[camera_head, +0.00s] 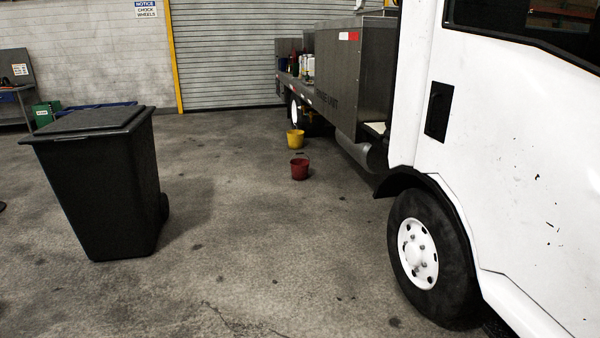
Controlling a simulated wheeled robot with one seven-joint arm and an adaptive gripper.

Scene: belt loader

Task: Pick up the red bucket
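The red bucket (299,170) stands upright on the concrete floor, near the middle of the head view. It is beside the truck's flatbed, some distance away from me. A yellow bucket (295,140) stands just behind it, close to the truck's rear wheel. My gripper does not show in this view.
A black lidded wheeled bin (100,180) stands at the left. The white truck (520,150) fills the right side, its front wheel (430,255) jutting toward the floor lane. The floor (250,250) between bin and truck is clear. A roller door (240,50) closes the back.

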